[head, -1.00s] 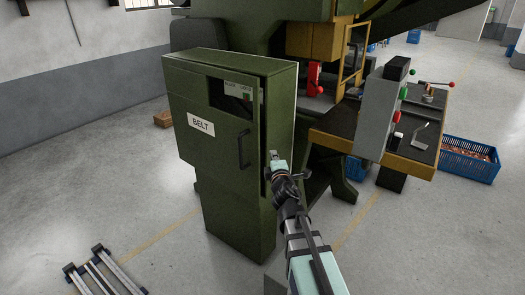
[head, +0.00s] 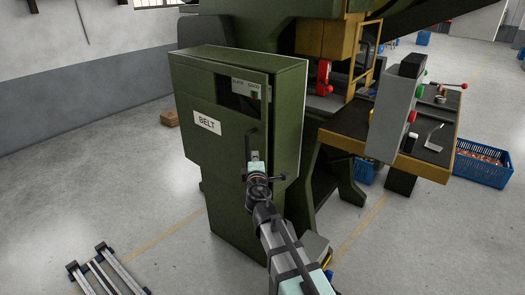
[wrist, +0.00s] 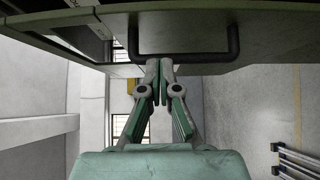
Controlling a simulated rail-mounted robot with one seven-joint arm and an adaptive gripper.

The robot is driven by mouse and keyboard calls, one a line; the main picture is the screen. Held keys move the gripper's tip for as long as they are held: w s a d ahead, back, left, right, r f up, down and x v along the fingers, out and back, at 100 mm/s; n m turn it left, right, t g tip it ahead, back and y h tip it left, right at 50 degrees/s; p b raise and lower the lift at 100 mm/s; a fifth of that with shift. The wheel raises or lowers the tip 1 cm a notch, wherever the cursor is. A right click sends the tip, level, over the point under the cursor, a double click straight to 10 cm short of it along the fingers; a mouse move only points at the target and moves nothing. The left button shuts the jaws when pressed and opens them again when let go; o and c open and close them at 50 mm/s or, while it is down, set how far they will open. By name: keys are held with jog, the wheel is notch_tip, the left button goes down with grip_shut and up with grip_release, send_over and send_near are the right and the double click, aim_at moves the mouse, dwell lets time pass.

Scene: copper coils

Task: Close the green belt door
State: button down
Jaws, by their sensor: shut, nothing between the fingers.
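The green belt door (head: 208,150) is the front panel of a tall green cabinet, with a white BELT label and a small dark window. My gripper (head: 254,157) is shut and empty, in front of the door at the handle's lower end. In the wrist view the shut fingertips (wrist: 159,64) are right at the handle bar (wrist: 190,58); whether they touch it or the door is unclear.
A workbench (head: 430,155) with a grey control box (head: 392,115) stands right of the cabinet. A blue crate (head: 482,168) sits on the floor beyond. A metal frame (head: 108,272) lies at the lower left.

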aim_at(254, 139)
jog(key=w, duration=0.3)
jog(key=w+p, duration=0.1)
jog(key=w, duration=0.2)
jog(key=w+a, duration=0.1)
jog(key=w, duration=0.2)
jog(key=shift+w, duration=0.2)
